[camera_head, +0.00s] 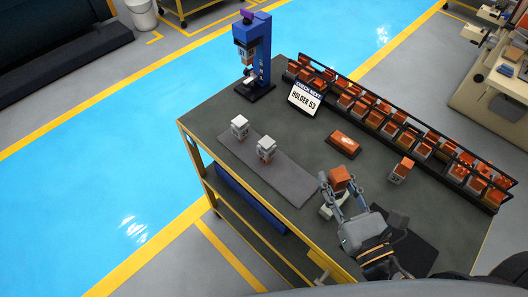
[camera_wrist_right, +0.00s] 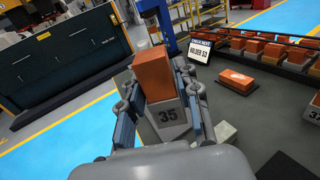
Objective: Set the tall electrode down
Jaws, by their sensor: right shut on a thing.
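The tall electrode, an orange copper block (camera_head: 340,178) on a grey holder, is in my right gripper (camera_head: 343,195) above the front part of the dark table. In the right wrist view the copper block (camera_wrist_right: 153,75) stands up from the holder marked 35 (camera_wrist_right: 168,116), with the gripper's fingers (camera_wrist_right: 163,105) on both sides of it. The right gripper is shut on it. A pale block (camera_head: 326,211) shows below and beside the gripper; what it belongs to is unclear. My left gripper is not in view.
A grey mat (camera_head: 290,185) bears two pale-topped pieces (camera_head: 239,127) at its far end; its near end is clear. A black rack (camera_head: 495,208) of electrodes lines the right edge. A sign (camera_head: 305,98) reads HOLDER 53. A flat copper piece (camera_head: 345,142), another electrode (camera_head: 401,169) and a blue machine (camera_head: 262,55) stand on the table.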

